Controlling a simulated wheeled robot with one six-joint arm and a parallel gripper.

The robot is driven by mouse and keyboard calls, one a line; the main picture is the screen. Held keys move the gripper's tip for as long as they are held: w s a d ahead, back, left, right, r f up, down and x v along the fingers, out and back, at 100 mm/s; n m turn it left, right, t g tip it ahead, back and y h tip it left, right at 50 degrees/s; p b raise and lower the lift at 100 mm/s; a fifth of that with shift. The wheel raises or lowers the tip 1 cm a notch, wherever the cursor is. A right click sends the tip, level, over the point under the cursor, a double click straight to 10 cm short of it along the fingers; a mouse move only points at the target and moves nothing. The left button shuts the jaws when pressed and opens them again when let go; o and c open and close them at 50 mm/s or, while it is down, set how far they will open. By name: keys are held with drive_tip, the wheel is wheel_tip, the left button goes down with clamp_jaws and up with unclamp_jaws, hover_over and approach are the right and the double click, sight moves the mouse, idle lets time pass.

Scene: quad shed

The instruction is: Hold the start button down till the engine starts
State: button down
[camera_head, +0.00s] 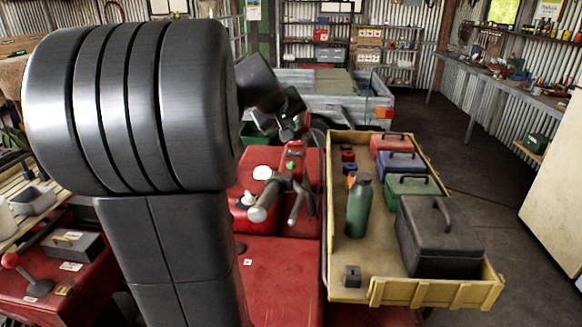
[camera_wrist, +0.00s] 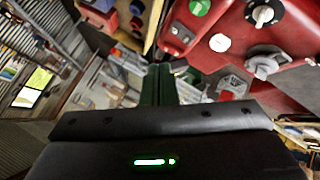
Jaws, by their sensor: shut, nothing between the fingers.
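A green round button (camera_wrist: 199,7) sits on the red panel (camera_wrist: 225,75) of the quad at the top of the wrist view. A small green spot (camera_head: 290,165) shows on the red quad body (camera_head: 275,255) in the head view, just behind the handlebar; I cannot read any label naming it as the start button. My gripper (camera_head: 290,130) is above the far end of the quad body, apart from the button. In the wrist view its dark fingers (camera_wrist: 158,72) are together and empty, to the lower left of the green button.
The handlebar (camera_head: 262,207) stands close by. A yellow tray (camera_head: 424,292) on the right holds toolboxes and a green bottle (camera_head: 359,208). My arm hides much of the left.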

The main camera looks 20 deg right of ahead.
sight(289, 166)
wheel_tip(289, 166, down, 7)
drive_tip(key=b, duration=0.5)
drive_tip(key=shift+f, duration=0.1)
idle(1.7)
drive_tip(key=shift+f+b, duration=0.4)
drive_tip(key=shift+b, duration=0.1)
drive_tip(key=shift+f+b, duration=0.45)
drive_tip(key=shift+f, duration=0.05)
idle(1.2)
drive_tip(key=shift+r, duration=0.1)
idle(1.0)
drive_tip(key=shift+r+p, duration=0.75)
drive_tip(key=shift+r, duration=0.1)
wheel_tip(289, 166, up, 5)
drive_tip(key=p, duration=0.4)
